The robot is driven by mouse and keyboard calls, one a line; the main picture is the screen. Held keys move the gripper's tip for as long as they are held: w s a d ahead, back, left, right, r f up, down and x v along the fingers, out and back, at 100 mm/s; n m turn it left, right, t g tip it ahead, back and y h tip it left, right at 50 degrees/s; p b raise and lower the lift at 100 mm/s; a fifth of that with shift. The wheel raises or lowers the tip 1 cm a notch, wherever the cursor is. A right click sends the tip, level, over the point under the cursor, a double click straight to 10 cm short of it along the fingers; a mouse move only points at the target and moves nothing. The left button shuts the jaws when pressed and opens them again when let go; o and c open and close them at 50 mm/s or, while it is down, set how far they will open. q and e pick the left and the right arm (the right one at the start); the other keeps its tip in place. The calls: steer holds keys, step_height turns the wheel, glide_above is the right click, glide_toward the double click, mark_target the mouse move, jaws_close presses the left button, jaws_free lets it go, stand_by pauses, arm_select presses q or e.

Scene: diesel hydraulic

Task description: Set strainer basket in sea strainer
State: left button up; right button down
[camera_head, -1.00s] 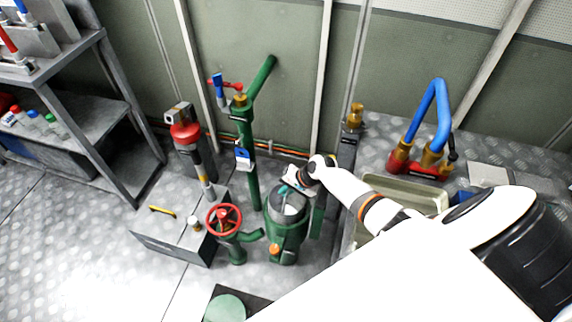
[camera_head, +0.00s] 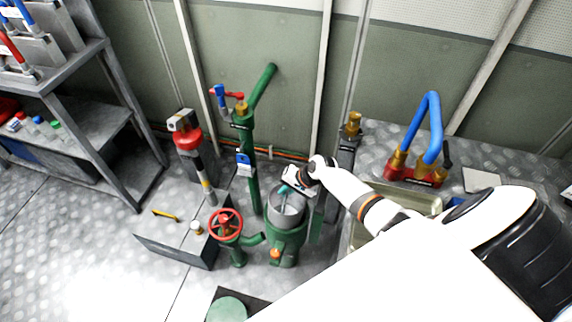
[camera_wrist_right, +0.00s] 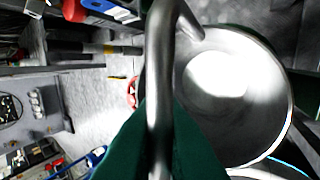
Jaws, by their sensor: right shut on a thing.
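The strainer basket (camera_head: 289,206) is a grey metal cup with an arched handle. In the head view it is at the mouth of the green sea strainer (camera_head: 285,243); how deep it sits cannot be told. My right gripper (camera_head: 287,189) is shut on its handle at the far side of the mouth. In the right wrist view the handle (camera_wrist_right: 160,75) runs up between the dark green fingertips (camera_wrist_right: 160,140), with the round basket (camera_wrist_right: 235,95) open to the right. My left gripper is out of view.
A red handwheel valve (camera_head: 226,224) stands close left of the strainer. A green standpipe (camera_head: 250,170) rises behind it. A grey box with a yellow handle (camera_head: 165,215) is further left. A bench with blue pipes (camera_head: 432,125) is at the right.

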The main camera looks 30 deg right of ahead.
steer(key=shift+r+p, duration=1.1)
steer(key=shift+r, duration=0.2)
steer(key=shift+w, duration=0.2)
steer(key=shift+w+h+p, duration=0.3)
steer(key=shift+w+p, duration=0.05)
stand_by(0.8)
